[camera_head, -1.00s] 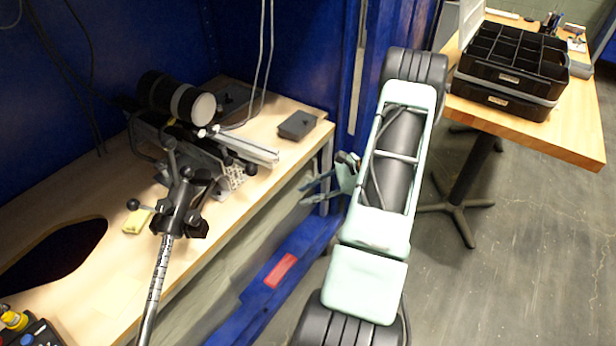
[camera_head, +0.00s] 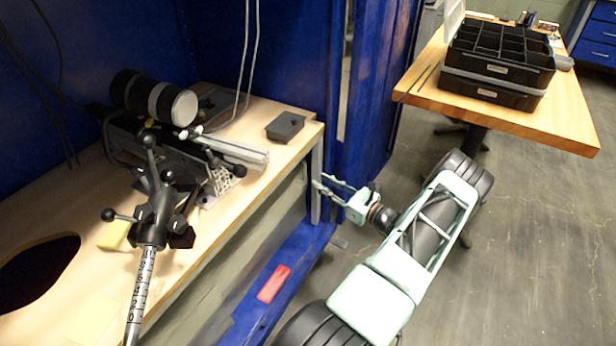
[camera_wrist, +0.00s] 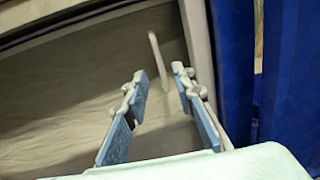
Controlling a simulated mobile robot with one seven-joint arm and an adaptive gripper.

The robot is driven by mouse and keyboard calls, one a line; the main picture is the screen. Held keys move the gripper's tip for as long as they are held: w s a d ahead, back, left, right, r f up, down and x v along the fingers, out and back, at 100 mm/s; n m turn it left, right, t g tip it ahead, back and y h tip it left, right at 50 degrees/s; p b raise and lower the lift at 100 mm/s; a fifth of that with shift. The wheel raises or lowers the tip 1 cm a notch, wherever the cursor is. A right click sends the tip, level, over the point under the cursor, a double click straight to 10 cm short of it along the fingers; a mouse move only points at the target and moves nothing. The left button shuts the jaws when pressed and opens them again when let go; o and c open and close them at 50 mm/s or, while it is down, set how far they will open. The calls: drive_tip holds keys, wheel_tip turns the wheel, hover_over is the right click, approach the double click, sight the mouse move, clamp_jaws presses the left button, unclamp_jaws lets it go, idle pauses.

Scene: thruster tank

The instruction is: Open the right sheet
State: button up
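A grey-beige sheet (camera_head: 235,232) hangs under the bench's front edge. In the wrist view the sheet (camera_wrist: 70,95) fills the left and middle, with a slim pale upright handle (camera_wrist: 157,58) near its right end. My gripper (camera_head: 320,188) is at the bench's right front corner, pointing left towards the bench leg. In the wrist view my gripper (camera_wrist: 159,72) is open, its two blue-grey fingers apart. The handle appears between the fingertips in the picture, with nothing gripped. I cannot tell how far beyond the tips it lies.
A pale post (camera_wrist: 203,60) and blue panels (camera_wrist: 290,80) stand right of the sheet. The bench top (camera_head: 60,215) holds a clamp stand (camera_head: 155,210) and a cylindrical device (camera_head: 155,97). A wooden table (camera_head: 500,115) with black organisers (camera_head: 495,62) stands at right. Open floor lies between.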

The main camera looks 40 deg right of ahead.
drive_tip(key=w, duration=0.6)
drive_tip(key=shift+w+a+b, duration=0.3)
drive_tip(key=shift+b, duration=0.15)
clamp_jaws()
